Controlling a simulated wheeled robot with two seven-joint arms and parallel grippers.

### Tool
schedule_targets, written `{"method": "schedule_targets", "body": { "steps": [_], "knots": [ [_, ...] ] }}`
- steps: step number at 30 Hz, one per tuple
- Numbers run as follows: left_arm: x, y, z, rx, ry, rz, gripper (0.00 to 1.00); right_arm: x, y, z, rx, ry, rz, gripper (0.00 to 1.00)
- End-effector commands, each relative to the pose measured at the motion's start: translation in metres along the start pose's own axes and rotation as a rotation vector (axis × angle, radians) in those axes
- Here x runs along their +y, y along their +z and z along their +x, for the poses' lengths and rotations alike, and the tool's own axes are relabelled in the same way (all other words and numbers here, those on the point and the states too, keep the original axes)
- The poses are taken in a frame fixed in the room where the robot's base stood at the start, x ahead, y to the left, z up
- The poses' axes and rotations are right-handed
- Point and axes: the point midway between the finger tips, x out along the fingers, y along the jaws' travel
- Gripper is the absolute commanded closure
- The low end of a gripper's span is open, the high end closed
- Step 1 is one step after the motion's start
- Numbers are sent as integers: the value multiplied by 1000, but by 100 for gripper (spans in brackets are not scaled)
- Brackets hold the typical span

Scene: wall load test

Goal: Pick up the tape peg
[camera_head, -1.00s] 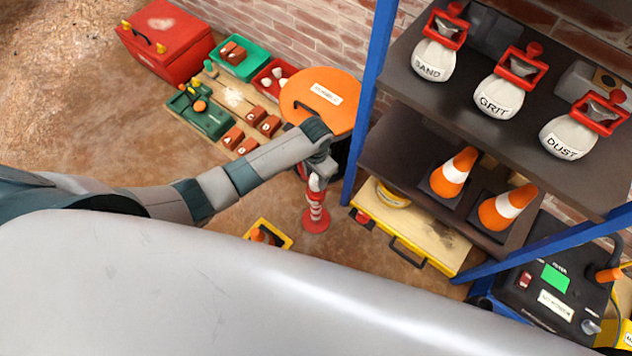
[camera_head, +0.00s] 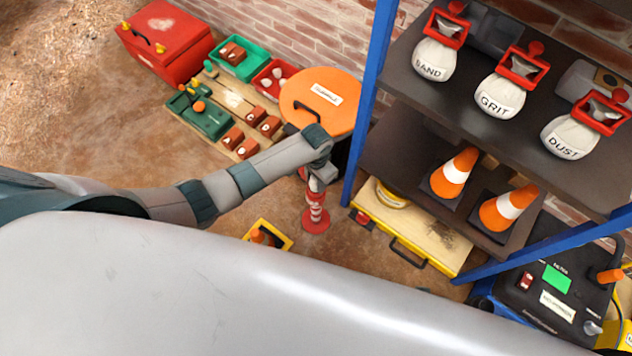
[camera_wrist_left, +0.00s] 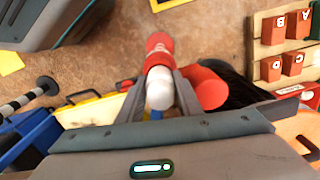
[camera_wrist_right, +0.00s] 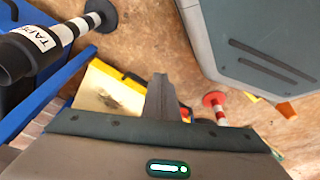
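A black-and-white striped peg with a white TAPE label (camera_wrist_right: 40,37) stands on a black base at upper left in the right wrist view. A black-and-white striped peg also shows at the left edge of the left wrist view (camera_wrist_left: 28,98). I do not see it in the head view. My left gripper (camera_head: 318,183) is at the top of a red-and-white peg (camera_head: 315,212) on a red base. In the left wrist view its fingers lie close against both sides of that peg (camera_wrist_left: 158,60). My right gripper (camera_wrist_right: 160,85) is shut, with nothing visible between its fingers.
An orange-lidded drum (camera_head: 330,85) stands close behind the left gripper. A blue-posted shelf (camera_head: 375,85) holds three bags and two cones, with a yellow case (camera_head: 425,235) below. A board with blocks (camera_head: 225,110) and a red toolbox (camera_head: 165,40) lie at upper left. Floor is clear at left.

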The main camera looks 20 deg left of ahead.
Motion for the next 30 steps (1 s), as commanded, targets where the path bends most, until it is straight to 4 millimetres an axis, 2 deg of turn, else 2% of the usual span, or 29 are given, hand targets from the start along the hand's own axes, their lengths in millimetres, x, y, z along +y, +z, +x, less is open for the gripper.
{"method": "schedule_targets", "body": {
  "steps": [11, 16, 19, 30],
  "knots": [
    [0, -1, -8, 2, 0, 0, 93, 0, -3, -1, 9, 0, 0, 100],
    [0, -1, -27, 3, 0, -1, 93, 1, -1, 3, 12, 1, 1, 100],
    [0, -1, -45, 3, 0, 1, 93, 3, 5, 14, 5, 2, 1, 100],
    [67, -31, -84, 2, 3, 2, 93, 2, 12, 19, 1, 1, 1, 100]
  ]
}}
